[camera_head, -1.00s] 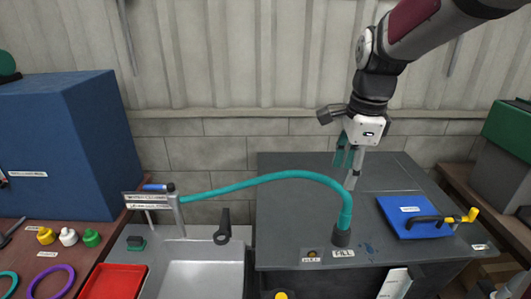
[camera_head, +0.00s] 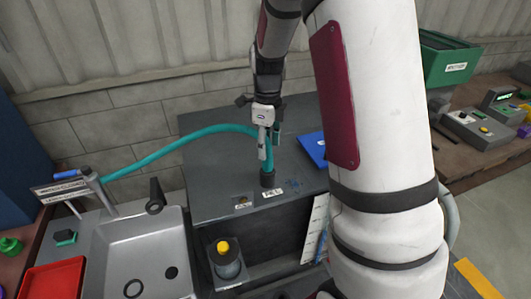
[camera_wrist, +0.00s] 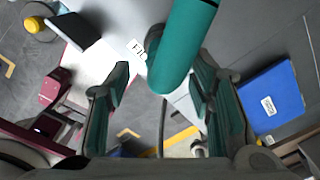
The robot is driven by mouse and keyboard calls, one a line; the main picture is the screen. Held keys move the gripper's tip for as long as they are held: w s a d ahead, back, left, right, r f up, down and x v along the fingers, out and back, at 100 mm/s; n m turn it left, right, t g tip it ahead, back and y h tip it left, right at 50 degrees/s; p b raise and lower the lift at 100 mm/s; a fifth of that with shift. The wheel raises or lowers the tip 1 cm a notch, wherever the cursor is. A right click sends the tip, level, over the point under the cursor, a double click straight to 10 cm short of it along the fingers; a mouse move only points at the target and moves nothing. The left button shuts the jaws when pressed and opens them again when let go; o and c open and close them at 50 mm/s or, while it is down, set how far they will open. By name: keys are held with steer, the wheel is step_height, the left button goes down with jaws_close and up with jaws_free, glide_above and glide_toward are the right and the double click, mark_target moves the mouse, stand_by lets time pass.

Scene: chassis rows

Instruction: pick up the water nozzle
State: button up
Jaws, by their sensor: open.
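The water nozzle is on the teal hose (camera_head: 165,146), which arcs from the sink post to a dark upright end piece (camera_head: 268,179) on the dark grey cabinet top (camera_head: 215,175). My gripper (camera_head: 266,152) is over that cabinet, right at the downward bend of the hose. In the wrist view a thick teal tube (camera_wrist: 183,45) extends from the top edge to between the two fingers of my gripper (camera_wrist: 160,85). The fingers are spread, with gaps showing on both sides of the tube. The dark end piece is not clearly seen in the wrist view.
A blue panel (camera_head: 312,147) lies on the cabinet right of the hose; it also shows in the wrist view (camera_wrist: 268,98). A steel sink (camera_head: 135,245) and red tray (camera_head: 52,280) are at left. A yellow-topped part (camera_head: 224,252) stands below the cabinet top.

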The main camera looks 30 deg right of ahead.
step_height(320, 180, down, 4)
steer(key=shift+s+d+f+p, duration=0.15)
steer(key=shift+f+p, duration=0.1)
steer(key=shift+p, duration=0.5)
steer(key=shift+f, duration=0.45)
jaws_close()
